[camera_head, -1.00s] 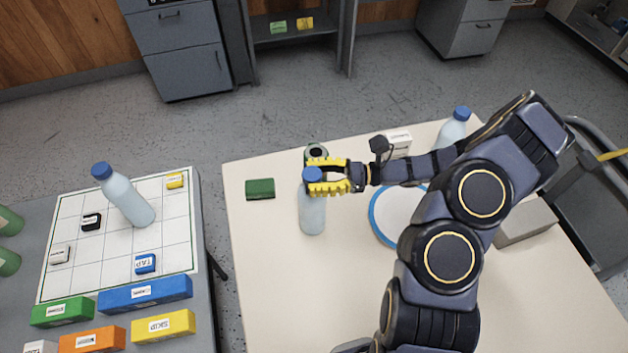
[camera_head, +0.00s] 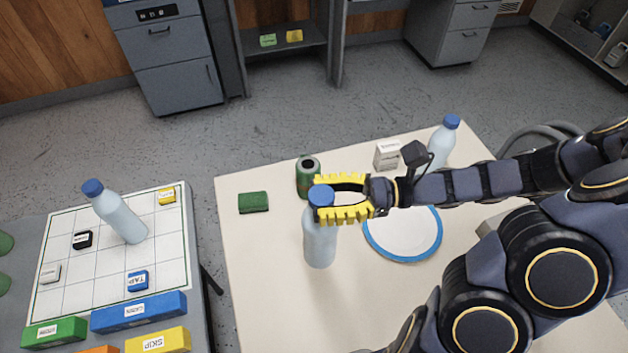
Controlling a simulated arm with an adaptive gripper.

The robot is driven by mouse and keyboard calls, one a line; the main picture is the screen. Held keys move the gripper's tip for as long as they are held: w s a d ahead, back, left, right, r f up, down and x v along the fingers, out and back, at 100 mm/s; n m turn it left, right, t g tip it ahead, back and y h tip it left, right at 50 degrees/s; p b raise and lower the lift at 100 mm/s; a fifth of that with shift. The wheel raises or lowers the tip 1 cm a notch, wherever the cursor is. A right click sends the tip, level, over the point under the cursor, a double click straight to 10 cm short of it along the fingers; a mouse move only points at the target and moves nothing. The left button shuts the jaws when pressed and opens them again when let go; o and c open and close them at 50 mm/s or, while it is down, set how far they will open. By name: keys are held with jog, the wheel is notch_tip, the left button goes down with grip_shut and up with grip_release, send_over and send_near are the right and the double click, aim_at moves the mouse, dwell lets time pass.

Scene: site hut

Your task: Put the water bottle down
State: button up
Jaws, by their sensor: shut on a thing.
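The water bottle (camera_head: 319,246) is pale blue with a blue cap. It is upright over the cream table (camera_head: 270,290), left of the plate. My gripper (camera_head: 340,201) has yellow fingers and is shut around the bottle's upper part, just below the cap. The arm reaches in from the right. I cannot tell whether the bottle's base touches the table.
A green can (camera_head: 308,172) stands close behind my gripper. A green block (camera_head: 253,203) lies to the left, and a blue-rimmed plate (camera_head: 434,254) to the right. A white box (camera_head: 387,154) and another bottle (camera_head: 441,146) stand at the back. A gridded board (camera_head: 60,299) with a third bottle (camera_head: 122,219) is far left.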

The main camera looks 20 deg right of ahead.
jog(key=s+r, duration=0.2)
jog(key=s, duration=0.3)
jog(key=w+a+r, duration=0.1)
jog(key=w+a, duration=0.4)
jog(key=a, duration=0.3)
jog(key=w+a+r, duration=0.1)
jog(key=w+a, duration=0.5)
jog(key=a, duration=0.2)
jog(key=s+a+f+n+g, duration=0.1)
jog(key=s+a+g, duration=0.1)
jog(key=a, duration=0.7)
jog(key=s+a+f+n+g, duration=0.1)
jog(key=s+a, duration=0.2)
jog(key=a, duration=0.6)
jog(key=w+a+f, duration=0.8)
jog(key=a+f, duration=0.3)
jog(key=f, duration=0.1)
jog(key=shift+w+f, duration=0.3)
